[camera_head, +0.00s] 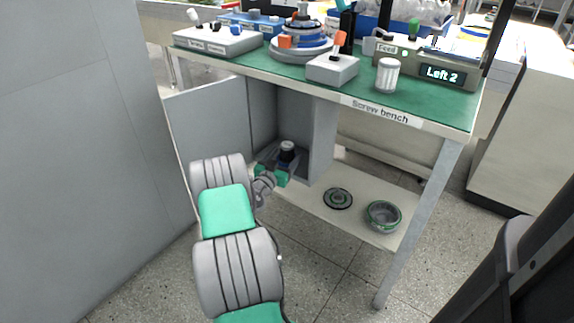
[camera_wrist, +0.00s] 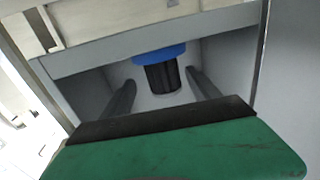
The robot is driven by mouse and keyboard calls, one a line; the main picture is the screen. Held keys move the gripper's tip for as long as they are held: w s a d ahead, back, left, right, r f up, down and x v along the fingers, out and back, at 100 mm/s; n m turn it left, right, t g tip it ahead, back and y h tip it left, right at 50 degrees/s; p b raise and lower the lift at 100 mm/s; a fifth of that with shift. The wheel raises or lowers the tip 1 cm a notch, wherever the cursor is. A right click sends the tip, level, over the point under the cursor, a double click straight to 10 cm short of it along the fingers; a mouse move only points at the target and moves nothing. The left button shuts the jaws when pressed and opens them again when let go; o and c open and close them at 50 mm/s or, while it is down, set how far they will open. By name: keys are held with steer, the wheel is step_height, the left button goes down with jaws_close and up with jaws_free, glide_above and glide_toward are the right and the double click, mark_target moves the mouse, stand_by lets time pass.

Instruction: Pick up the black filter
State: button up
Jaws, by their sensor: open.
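The black filter (camera_head: 287,152) stands inside the open grey cabinet under the bench. In the wrist view it is a dark ribbed cylinder (camera_wrist: 163,78) with a blue band at one end. My gripper (camera_head: 275,172) reaches into the cabinet and is just in front of the filter. In the wrist view its two dark fingers (camera_wrist: 160,84) are spread apart, with the filter showing between them. I see no contact, and how deep the filter lies between the fingertips is hard to tell.
The cabinet walls (camera_head: 263,113) are close to my gripper. The bench top (camera_head: 440,105) lies above, with a white jar (camera_head: 387,75) and several devices. On the lower shelf (camera_head: 300,203) are a dark disc (camera_head: 338,198) and a green-rimmed bowl (camera_head: 383,216).

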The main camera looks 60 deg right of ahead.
mark_target(290, 145)
steer(key=d, duration=0.2)
steer(key=d+b, duration=0.1)
steer(key=d, duration=0.2)
steer(key=shift+w+d+b, duration=0.3)
steer(key=shift+w, duration=0.05)
steer(key=shift+w+d+r, duration=0.1)
steer(key=shift+d+r, duration=0.05)
steer(key=shift+d, duration=0.15)
steer(key=shift+c, duration=0.5)
steer(key=c, duration=1.4)
steer(key=shift+c, duration=0.2)
